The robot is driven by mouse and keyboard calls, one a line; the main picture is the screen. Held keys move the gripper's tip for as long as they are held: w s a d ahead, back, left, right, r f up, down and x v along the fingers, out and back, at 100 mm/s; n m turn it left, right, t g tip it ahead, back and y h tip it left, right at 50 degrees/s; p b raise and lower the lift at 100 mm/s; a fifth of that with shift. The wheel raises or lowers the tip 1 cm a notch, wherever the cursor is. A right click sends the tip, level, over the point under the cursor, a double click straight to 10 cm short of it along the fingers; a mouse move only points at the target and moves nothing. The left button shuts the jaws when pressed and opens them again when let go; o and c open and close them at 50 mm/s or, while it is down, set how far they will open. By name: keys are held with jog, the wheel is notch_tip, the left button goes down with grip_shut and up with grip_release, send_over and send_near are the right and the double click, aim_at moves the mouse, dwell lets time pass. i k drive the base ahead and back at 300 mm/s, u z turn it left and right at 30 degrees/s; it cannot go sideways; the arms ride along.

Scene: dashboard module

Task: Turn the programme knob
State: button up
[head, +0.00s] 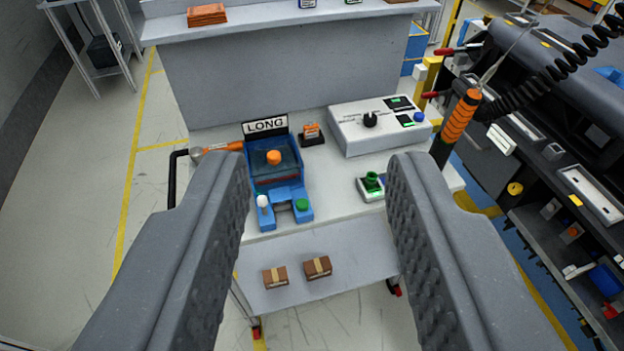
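The programme knob appears to be the small black knob (370,119) on top of a white-grey control box (350,134) at the right rear of the bench. The box also has small dark displays and a blue button (419,117). Markings beside the knob are too small to read. My gripper (318,178) is open and empty, its two grey ribbed fingers wide apart in the foreground. The knob lies beyond the fingertips, to the right of the middle of the gap, and nothing touches it.
A blue fixture (275,170) with an orange knob and a "LONG" sign (265,126) stands left on the bench. A green-button box (371,186) sits near the right finger. An orange tool (459,119) hangs from a coiled cable at right. Two cartons (317,267) lie on the lower shelf.

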aim_at(369, 120)
jog(key=z, duration=0.15)
jog(key=k, duration=0.45)
jog(key=u, duration=0.7)
jog(key=i, duration=1.5)
jog(key=z, duration=0.65)
